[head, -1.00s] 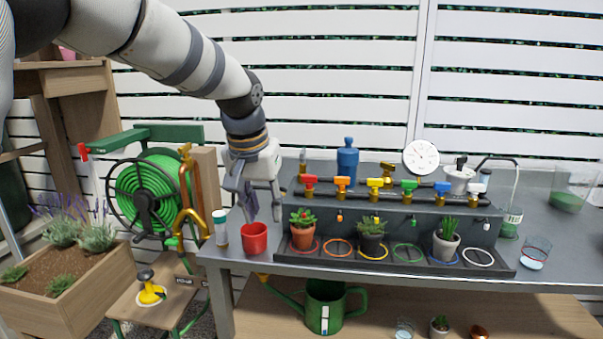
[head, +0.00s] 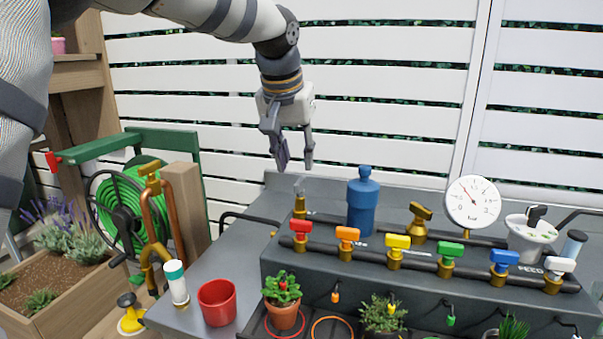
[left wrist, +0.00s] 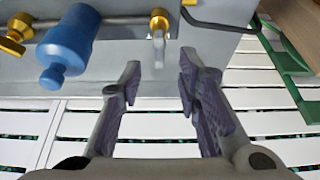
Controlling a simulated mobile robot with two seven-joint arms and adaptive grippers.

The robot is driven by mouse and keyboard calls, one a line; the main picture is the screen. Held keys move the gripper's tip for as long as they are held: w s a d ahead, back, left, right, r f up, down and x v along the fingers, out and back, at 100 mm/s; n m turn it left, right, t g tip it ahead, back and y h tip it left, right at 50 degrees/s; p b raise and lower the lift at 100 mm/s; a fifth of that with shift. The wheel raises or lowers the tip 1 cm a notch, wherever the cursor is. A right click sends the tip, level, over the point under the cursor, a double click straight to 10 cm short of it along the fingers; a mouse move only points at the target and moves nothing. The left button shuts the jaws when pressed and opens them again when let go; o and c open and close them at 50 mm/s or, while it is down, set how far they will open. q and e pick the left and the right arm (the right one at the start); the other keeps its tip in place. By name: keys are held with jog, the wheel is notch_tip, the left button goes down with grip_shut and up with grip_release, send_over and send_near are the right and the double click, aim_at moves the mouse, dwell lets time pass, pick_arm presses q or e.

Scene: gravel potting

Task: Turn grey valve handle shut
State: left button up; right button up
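A grey lever handle (head: 299,186) stands on a brass valve (head: 299,207) at the back left end of the dark pipe stand. In the left wrist view the grey handle (left wrist: 158,47) points from its brass fitting (left wrist: 158,19) toward the gap between my fingers. My left gripper (head: 295,160) hangs open and empty just above the handle, fingers pointing down. In the left wrist view its open fingers (left wrist: 160,78) lie on either side of the handle's line, apparently not touching it. My right gripper is not in view.
A blue bottle-shaped canister (head: 363,200) stands close right of the grey handle. A row of coloured taps, including a yellow one (head: 397,246), runs along the front. A round gauge (head: 472,203) stands behind. A red pot (head: 217,302) is at front left. A slatted fence (head: 390,100) closes the back.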

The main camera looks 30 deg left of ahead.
aim_at(300, 180)
pick_arm(q)
jog(key=x, duration=0.5)
jog(key=shift+w+f, duration=0.15)
jog(key=shift+w, duration=0.05)
jog(key=shift+c, duration=0.2)
grip_shut()
